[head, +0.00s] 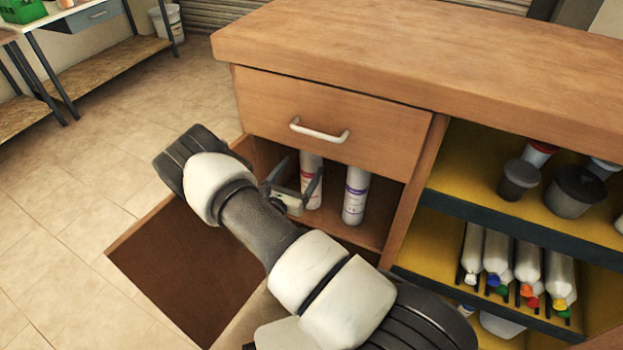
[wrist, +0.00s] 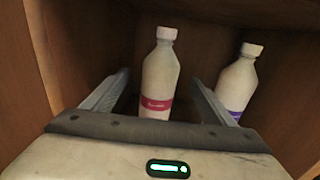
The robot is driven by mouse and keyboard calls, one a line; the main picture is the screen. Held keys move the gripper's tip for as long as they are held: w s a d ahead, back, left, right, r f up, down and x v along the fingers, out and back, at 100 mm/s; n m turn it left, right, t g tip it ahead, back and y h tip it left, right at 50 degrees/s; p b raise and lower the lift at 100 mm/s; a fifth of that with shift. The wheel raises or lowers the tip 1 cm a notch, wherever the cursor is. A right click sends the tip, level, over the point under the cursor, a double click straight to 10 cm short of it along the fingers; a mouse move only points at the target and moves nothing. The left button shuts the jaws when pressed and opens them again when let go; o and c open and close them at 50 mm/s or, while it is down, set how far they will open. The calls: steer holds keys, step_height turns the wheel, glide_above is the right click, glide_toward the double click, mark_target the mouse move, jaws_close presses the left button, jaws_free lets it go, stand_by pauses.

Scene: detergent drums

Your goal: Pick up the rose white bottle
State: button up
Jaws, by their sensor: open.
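The rose white bottle, white with a rose-red label band, stands upright in the open cabinet compartment under the drawer; it shows in the head view (head: 312,181) and in the wrist view (wrist: 159,80). My gripper (head: 293,182) is open at the compartment's mouth. In the wrist view my gripper's fingers (wrist: 162,95) are spread on either side of the rose bottle, which appears between and beyond them. Whether the fingers reach past its front is hard to tell. The bottle's base is hidden behind my gripper.
A second white bottle with a purple label (head: 355,194) stands just right of the rose one, close to my right finger. The compartment's side walls are near. A drawer with a white handle (head: 319,131) is above. Shelves with tubes (head: 528,268) and dark pots (head: 573,190) are at the right.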

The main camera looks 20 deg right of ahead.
mark_target(307, 162)
steer(key=x, duration=0.3)
steer(key=b+x, duration=0.1)
steer(key=x, duration=0.3)
steer(key=shift+d+f+b, duration=0.15)
steer(key=shift+f+b, duration=0.05)
steer(key=shift+b, duration=0.2)
steer(key=shift+w+d+r, duration=0.1)
steer(key=shift+w+d, duration=0.2)
steer(key=shift+w, duration=0.05)
jaws_close()
steer(key=shift+r, duration=0.1)
